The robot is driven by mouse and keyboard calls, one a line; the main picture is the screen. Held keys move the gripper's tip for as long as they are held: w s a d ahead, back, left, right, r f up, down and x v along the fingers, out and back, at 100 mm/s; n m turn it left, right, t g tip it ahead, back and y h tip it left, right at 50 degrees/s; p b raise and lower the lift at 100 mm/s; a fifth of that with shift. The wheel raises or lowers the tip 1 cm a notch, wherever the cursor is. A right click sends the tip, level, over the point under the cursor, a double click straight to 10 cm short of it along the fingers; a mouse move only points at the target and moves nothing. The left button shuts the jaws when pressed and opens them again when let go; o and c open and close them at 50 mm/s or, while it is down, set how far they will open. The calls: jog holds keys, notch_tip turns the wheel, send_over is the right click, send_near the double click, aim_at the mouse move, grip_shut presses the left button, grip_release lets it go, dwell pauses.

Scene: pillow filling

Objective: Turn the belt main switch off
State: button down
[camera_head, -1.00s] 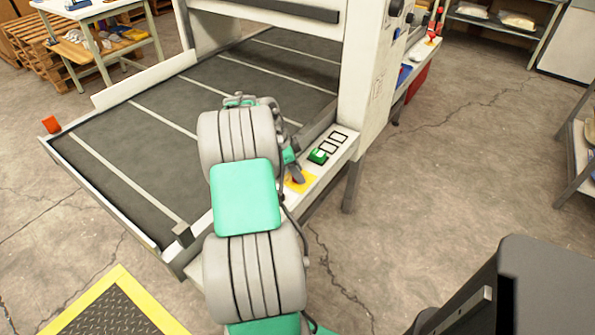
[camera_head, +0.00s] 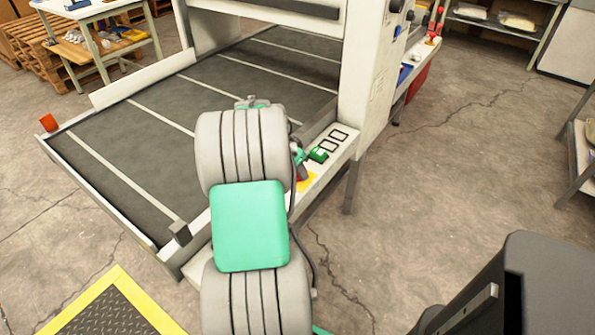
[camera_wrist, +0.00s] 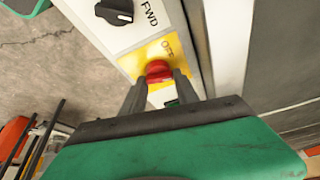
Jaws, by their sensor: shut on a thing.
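The belt main switch is a red knob (camera_wrist: 158,72) on a yellow plate (camera_wrist: 168,47) marked "OFF" in the wrist view. My gripper (camera_wrist: 158,84) has its two dark fingers on either side of the red knob and is shut on it. In the head view my arm hides the knob; only a corner of the yellow plate (camera_head: 307,182) shows beside my wrist.
A black selector knob (camera_wrist: 115,11) marked "FWD" sits on the same panel. A green button (camera_head: 318,155) is farther along the panel in the head view. The dark belt (camera_head: 150,120) lies to the left. Open floor (camera_head: 450,170) lies to the right.

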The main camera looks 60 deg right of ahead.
jog(key=n+t, duration=0.1)
jog(key=n, duration=0.2)
jog(key=n+t, duration=0.1)
jog(key=n, duration=0.2)
jog(key=shift+s+n+h, duration=0.15)
jog(key=shift+n+h, duration=0.15)
jog(key=n+t, duration=0.2)
jog(key=n, duration=0.2)
jog(key=shift+n+y, duration=0.4)
jog(key=c, duration=0.9)
grip_release()
jog(key=v, duration=0.8)
jog(key=shift+s+d+p, duration=0.1)
jog(key=shift+d+p, duration=0.05)
jog(key=shift+p, duration=0.15)
jog(key=shift+f, duration=0.1)
